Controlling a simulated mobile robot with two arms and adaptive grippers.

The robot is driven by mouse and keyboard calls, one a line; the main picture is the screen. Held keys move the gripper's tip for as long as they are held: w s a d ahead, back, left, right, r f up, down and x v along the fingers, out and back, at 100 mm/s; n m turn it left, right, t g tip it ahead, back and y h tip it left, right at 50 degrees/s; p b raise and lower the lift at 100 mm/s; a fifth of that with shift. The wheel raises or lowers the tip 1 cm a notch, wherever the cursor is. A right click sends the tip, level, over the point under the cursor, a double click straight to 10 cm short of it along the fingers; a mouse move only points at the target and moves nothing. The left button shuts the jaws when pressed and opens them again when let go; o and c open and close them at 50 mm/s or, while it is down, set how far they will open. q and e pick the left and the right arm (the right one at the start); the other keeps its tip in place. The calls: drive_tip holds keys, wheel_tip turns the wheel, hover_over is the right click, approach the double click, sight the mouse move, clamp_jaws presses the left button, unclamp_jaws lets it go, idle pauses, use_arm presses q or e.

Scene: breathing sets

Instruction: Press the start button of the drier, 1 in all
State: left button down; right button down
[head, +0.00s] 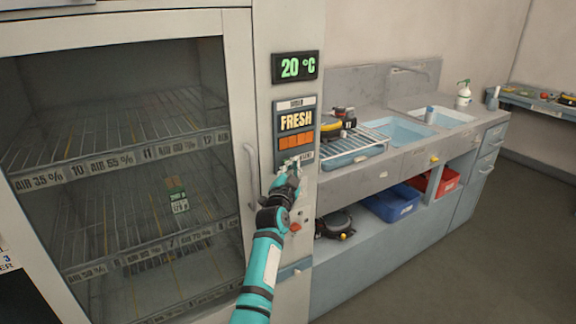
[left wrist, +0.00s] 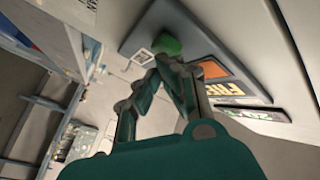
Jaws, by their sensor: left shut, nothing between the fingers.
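The drier (head: 240,30) is a tall pale cabinet with a glass door at the left of the head view. Its control panel (head: 279,122) has a screen reading FRESH (head: 296,120) and an orange row below it. My left gripper (head: 291,166) is shut and empty at the panel's lower end. In the left wrist view a green button (left wrist: 168,44) sits on the dark panel, right at the closed fingertips (left wrist: 166,60). I cannot tell whether they touch it. In the head view the gripper hides the button. My right gripper is not in view.
A display (head: 295,67) above the panel reads 20 °C. The door handle (head: 250,176) is left of my arm, and a red knob (head: 296,227) is below. A sink counter (head: 395,165) with a wire rack (head: 350,146) stands to the right. Floor at right is clear.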

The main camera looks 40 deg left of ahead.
use_arm(q)
drive_tip(key=shift+w+a, duration=0.15)
drive_tip(key=shift+a, duration=0.2)
idle(0.3)
drive_tip(key=shift+d, duration=0.1)
drive_tip(key=shift+s+d+p, duration=0.4)
drive_tip(key=shift+d+p, duration=0.25)
drive_tip(key=shift+d, duration=0.2)
drive_tip(key=d+p, duration=0.1)
drive_tip(key=s+d+p, duration=0.1)
drive_tip(key=d, duration=0.1)
drive_tip(key=d+p, duration=0.1)
drive_tip(key=shift+s+d, duration=0.3)
drive_tip(key=shift+s, duration=0.1)
